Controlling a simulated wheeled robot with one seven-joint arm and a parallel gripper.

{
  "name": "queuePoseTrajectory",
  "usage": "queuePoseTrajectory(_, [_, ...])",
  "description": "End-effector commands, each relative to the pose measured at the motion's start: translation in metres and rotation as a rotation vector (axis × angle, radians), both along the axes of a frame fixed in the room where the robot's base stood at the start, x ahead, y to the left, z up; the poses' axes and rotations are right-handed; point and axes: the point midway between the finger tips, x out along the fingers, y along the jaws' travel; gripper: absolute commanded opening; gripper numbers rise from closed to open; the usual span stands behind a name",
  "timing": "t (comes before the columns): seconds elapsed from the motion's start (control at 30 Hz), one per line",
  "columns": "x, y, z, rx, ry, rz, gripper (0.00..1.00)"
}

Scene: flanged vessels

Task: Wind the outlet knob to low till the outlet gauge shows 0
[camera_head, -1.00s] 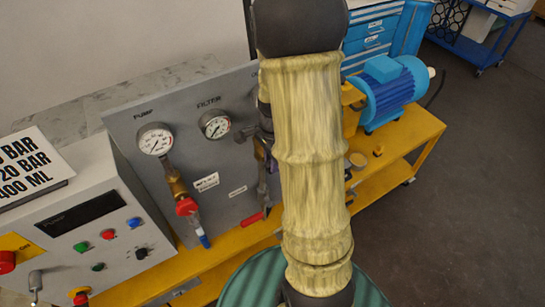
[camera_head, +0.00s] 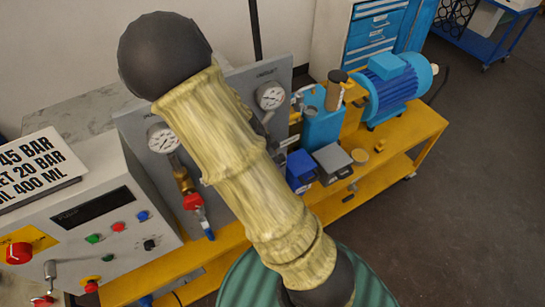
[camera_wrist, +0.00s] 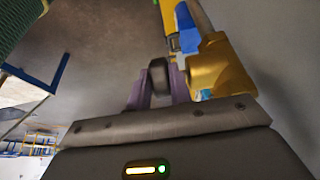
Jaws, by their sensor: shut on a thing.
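The outlet gauge (camera_head: 270,95) is a round white dial at the upper right of the grey panel (camera_head: 135,122), under its OUTLET label. Its needle is too small to read. In the wrist view my gripper (camera_wrist: 157,88) has its purple fingers on either side of a dark rounded knob (camera_wrist: 158,72), which I take for the outlet knob. The fingers are shut on it. A brass body (camera_wrist: 220,66) is close to the right of the fingers. In the head view my own forearm hides the gripper, the knob and the middle of the panel.
The pump gauge (camera_head: 163,138) and a red-handled valve (camera_head: 193,201) are left of my arm. A control box (camera_head: 105,225) with buttons stands at the left. A blue tank (camera_head: 322,130), a grey box (camera_head: 332,162) and a blue motor (camera_head: 394,88) sit on the yellow bench (camera_head: 425,128). Floor is clear at right.

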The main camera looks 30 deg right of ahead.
Motion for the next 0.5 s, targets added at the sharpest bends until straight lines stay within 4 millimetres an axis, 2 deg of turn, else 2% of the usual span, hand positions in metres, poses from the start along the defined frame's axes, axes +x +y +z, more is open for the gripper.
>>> queuePoseTrajectory(0.5, [0.0019, 0.0051, -0.0046, -0.26, -0.011, 0.009, 0.0])
